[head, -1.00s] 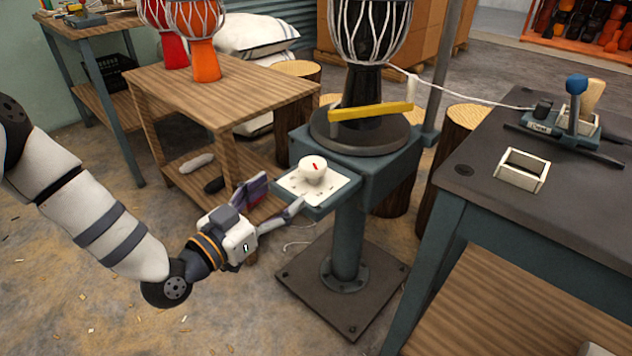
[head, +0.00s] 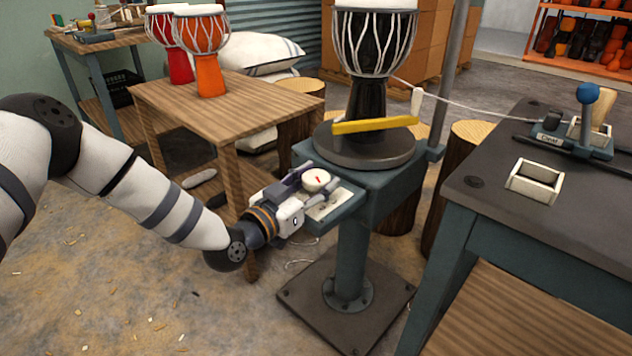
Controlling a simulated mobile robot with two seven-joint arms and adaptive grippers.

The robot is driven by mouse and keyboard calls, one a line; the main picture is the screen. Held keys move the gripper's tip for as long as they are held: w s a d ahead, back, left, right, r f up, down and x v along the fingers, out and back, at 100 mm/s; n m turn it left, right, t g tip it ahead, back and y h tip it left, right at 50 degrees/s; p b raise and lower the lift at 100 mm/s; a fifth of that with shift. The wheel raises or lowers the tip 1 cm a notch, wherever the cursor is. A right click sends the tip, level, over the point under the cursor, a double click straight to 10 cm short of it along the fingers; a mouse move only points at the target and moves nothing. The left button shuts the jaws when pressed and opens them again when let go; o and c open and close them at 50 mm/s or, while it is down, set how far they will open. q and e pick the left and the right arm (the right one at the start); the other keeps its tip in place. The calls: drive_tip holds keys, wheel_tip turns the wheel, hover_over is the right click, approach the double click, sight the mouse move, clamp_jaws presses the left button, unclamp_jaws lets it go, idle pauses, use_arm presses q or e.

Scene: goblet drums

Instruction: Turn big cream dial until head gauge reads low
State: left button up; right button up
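The cream dial (head: 316,180), a round knob with a red mark on top, sits on a pale plate on the teal bracket (head: 345,205) of the drum stand. My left gripper (head: 320,176) reaches in from the left, with its fingers spread on either side of the dial. I cannot tell whether they touch it. The fingers and gripper body cover part of the plate. A black goblet drum (head: 374,45) stands upright on the stand's round plate. I cannot make out a gauge reading. My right gripper is not in view.
A yellow bar (head: 375,125) crosses in front of the drum's foot, above the dial. A wooden table (head: 250,95) with red and orange drums stands left. A dark bench (head: 500,190) at right holds a cream open box (head: 535,181) and a blue-knobbed lever (head: 588,94).

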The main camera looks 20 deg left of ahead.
use_arm(q)
drive_tip(key=shift+c, duration=0.5)
drive_tip(key=shift+m+h, duration=0.4)
drive_tip(key=shift+h, duration=0.2)
drive_tip(key=shift+a+m+g+h, duration=0.1)
drive_tip(key=shift+m+g+h, duration=0.45)
drive_tip(key=shift+h, duration=0.35)
drive_tip(key=m+g+h+b, duration=0.1)
drive_tip(key=m+h, duration=0.1)
drive_tip(key=h, duration=0.1)
drive_tip(key=shift+f+m+g+b, duration=0.15)
drive_tip(key=shift+m+g+b, duration=0.1)
drive_tip(key=shift+g+b, duration=0.1)
drive_tip(key=m+g+h+b, duration=0.1)
drive_tip(key=m+g+h, duration=0.1)
drive_tip(key=h, duration=0.1)
drive_tip(key=shift+m+g, duration=0.3)
drive_tip(key=shift+m+g+h+b, duration=0.4)
drive_tip(key=shift+g+h+b, duration=0.15)
drive_tip(key=shift+g+h, duration=0.05)
